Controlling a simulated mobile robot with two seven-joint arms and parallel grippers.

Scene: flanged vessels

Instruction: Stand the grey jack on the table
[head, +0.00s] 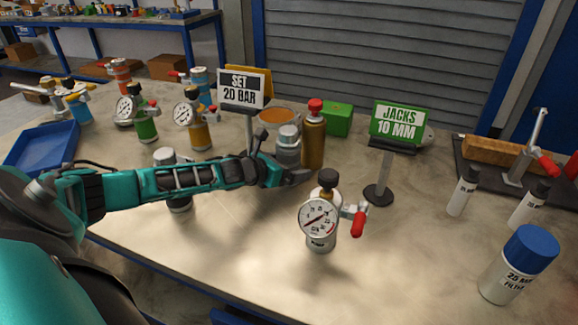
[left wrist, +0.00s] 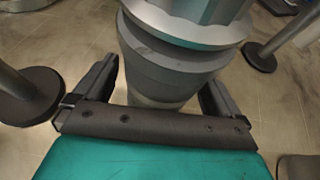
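A grey jack (head: 288,143) with a silver top stands at mid-table, just left of a brown-gold bottle-shaped jack with a red cap (head: 313,140). My left gripper (head: 284,160) reaches in from the left, low at the grey jack. In the left wrist view the grey jack (left wrist: 165,65) rises between the two fingers, which stand wide apart at the ends of the palm (left wrist: 160,95). I see no clear grip on it. The jack looks upright; its foot is partly hidden by the gripper. My right gripper is not in view.
A green sign "JACKS 10 MM" (head: 397,122) and a "SET 20 BAR" sign (head: 241,88) stand near. A gauge vessel with a red handle (head: 320,220) is in front. Another grey cylinder (head: 165,156) stands behind my left arm.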

